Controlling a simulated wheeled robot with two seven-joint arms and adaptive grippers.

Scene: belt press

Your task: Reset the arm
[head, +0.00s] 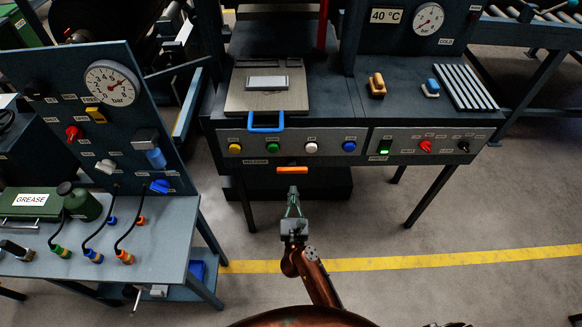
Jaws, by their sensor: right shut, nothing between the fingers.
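My right arm (314,278), copper coloured, reaches up from the bottom middle of the head view. Its right gripper (293,191) is shut and empty. It points at the front of the press bench, just below an orange bar handle (292,170) in the picture. I cannot tell whether the fingertips touch anything; they appear apart from the handle. My left gripper is not in view.
The press bench (330,115) has a plate with a blue handle (266,122), coloured buttons and a lit green switch (384,147). A gauge panel (110,80) and hose table (165,245) stand left. Floor at the right is clear, with a yellow line (450,259).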

